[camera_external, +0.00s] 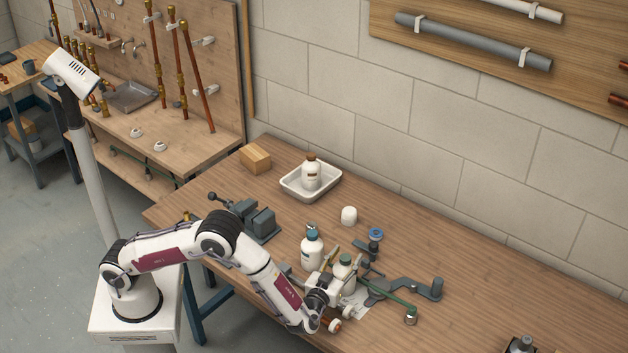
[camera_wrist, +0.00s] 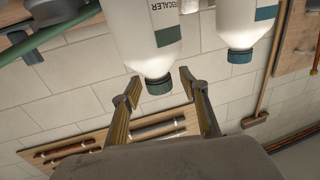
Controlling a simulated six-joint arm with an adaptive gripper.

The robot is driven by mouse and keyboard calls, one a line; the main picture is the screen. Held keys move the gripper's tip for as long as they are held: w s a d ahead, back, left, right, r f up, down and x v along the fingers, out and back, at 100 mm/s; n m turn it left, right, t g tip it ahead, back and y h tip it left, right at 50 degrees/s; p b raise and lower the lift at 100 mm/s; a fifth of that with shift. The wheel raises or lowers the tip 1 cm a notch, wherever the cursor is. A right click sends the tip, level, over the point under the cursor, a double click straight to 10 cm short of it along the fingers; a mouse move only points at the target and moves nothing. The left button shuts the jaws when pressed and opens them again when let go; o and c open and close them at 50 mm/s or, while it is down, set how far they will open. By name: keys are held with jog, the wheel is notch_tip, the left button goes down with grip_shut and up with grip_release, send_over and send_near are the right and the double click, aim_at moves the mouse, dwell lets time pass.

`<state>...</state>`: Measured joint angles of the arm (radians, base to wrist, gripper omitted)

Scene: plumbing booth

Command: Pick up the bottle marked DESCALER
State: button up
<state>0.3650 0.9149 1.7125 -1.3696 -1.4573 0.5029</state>
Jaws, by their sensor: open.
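The bottle marked DESCALER (camera_wrist: 150,28) is white with a dark green cap and a partly visible label reading "SCALER". It appears upside down in the wrist view, at top centre. In the external view the green-capped bottle (camera_external: 346,262) stands on the workbench, partly hidden by my gripper. My gripper (camera_wrist: 161,86) is open, its two fingers apart on either side of the cap end of the bottle. I cannot tell whether either finger touches it. A similar white bottle with a blue cap (camera_external: 312,248) stands beside it; it also shows in the wrist view (camera_wrist: 244,25).
A brown-capped bottle (camera_external: 311,174) stands in a white tray (camera_external: 326,191) at the back. A vise (camera_external: 255,221), a white cap-like piece (camera_external: 349,215), a blue-topped fitting (camera_external: 376,240) and a grey wrench-like tool (camera_external: 410,288) lie around. The bench's right part (camera_external: 480,290) is mostly clear.

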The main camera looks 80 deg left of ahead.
grip_shut()
jog(key=shift+r, duration=0.15)
dwell(0.4)
jog(key=shift+r, duration=4.95)
